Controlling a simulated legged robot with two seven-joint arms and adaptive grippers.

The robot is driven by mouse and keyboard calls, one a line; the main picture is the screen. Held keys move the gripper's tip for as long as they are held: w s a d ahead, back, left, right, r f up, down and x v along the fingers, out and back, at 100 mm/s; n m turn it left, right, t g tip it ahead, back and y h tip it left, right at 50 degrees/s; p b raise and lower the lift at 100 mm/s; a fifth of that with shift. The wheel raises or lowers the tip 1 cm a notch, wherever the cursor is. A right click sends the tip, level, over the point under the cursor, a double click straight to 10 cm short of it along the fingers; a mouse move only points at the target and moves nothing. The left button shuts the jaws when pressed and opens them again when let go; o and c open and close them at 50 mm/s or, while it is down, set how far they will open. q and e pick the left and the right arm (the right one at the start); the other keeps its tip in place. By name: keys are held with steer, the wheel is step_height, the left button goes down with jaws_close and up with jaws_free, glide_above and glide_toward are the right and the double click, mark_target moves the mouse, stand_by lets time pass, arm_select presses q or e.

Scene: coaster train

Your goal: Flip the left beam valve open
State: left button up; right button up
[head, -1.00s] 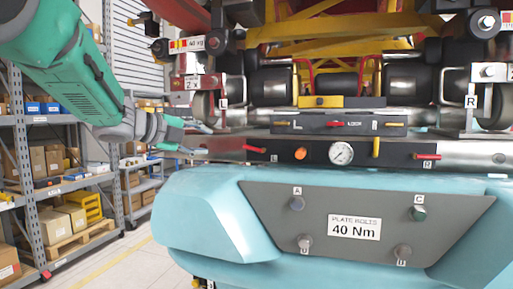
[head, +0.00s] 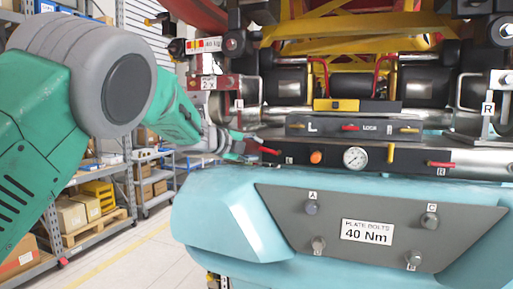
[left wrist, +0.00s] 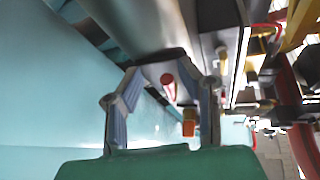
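The left beam valve has a red lever (head: 269,151) at the left end of the dark front panel (head: 335,158). In the head view it points sideways and slightly tilted. My left gripper (head: 250,147) is right beside it, reaching in from the left. In the left wrist view the gripper (left wrist: 165,85) is open, and the red lever (left wrist: 168,86) shows between its spread fingers. I see no clear contact between the fingers and the lever. My right gripper is not in view.
An orange button (head: 316,157), a gauge (head: 355,158), a yellow lever (head: 390,152) and another red lever (head: 440,164) sit along the panel. A lock block (head: 350,127) is above. The blue body (head: 215,215) bulges below. Shelves (head: 130,165) stand behind at left.

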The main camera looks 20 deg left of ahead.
arm_select(q)
steer(key=shift+w+a+f, duration=0.15)
steer(key=shift+a, duration=0.05)
steer(key=shift+d, duration=0.3)
steer(key=c, duration=0.4)
steer(key=shift+d, duration=0.45)
jaws_close()
steer(key=shift+d+r, duration=0.2)
steer(key=shift+d, duration=0.3)
steer(key=shift+a+f, duration=0.2)
steer(key=shift+a, duration=0.1)
steer(key=shift+a+f+n+h+b, duration=0.1)
steer(key=shift+f+n+h+b, duration=0.2)
steer(key=shift+f+b, duration=0.05)
steer(key=shift+f+n+t+h+b, duration=0.3)
steer(key=shift+n+b, duration=0.05)
steer(key=shift+n, duration=0.25)
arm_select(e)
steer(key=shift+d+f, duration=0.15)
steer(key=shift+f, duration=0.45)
